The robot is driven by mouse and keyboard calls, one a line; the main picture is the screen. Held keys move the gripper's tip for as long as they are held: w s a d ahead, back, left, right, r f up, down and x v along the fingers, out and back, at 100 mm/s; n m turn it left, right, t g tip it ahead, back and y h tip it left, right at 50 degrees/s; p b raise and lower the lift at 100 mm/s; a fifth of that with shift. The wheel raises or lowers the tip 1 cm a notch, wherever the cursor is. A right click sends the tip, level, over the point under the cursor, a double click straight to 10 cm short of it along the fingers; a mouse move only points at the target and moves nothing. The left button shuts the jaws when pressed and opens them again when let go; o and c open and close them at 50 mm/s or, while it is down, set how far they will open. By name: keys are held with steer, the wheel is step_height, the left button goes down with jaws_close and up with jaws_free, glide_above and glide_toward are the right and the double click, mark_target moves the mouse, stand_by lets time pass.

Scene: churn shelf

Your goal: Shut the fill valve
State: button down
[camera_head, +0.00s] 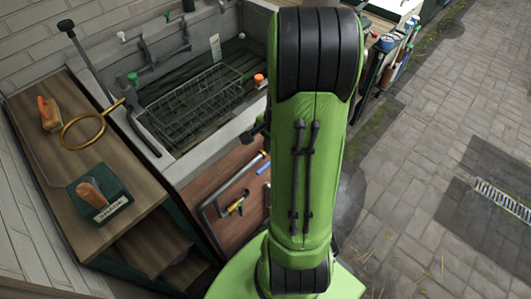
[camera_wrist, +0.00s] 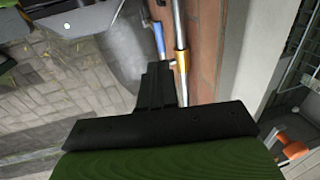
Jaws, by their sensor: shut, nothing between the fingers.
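On the brown panel below the sink, a silver pipe runs with valve levers on it. A blue lever (camera_head: 263,167) is at the upper right and an orange-yellow valve (camera_head: 237,206) is lower down. In the wrist view the blue lever (camera_wrist: 158,38) lies roughly alongside the pipe (camera_wrist: 178,22), near a yellow fitting (camera_wrist: 181,62). Which one is the fill valve carries no readable label. My gripper (camera_wrist: 160,68) is shut and empty, its tip just below the blue lever's end in the picture; I cannot tell whether they touch. In the head view my arm hides most of the gripper.
A sink holds a wire basket (camera_head: 195,103). The wooden counter (camera_head: 60,165) carries a brass ring (camera_head: 84,131), a wood-handled tool (camera_head: 50,114) and a green box (camera_head: 100,197). An orange object (camera_wrist: 296,148) shows near the basket. Open paving (camera_head: 430,170) lies right.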

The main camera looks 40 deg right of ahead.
mark_target(263, 168)
steer(key=f+b, duration=0.1)
steer(key=f, duration=0.3)
steer(key=w+f+b, duration=0.1)
steer(key=f, duration=0.3)
steer(key=w+f+b, duration=0.1)
steer(key=f, duration=0.3)
steer(key=shift+w+b, duration=0.15)
steer(key=shift+b, duration=0.25)
steer(key=shift+f, duration=0.1)
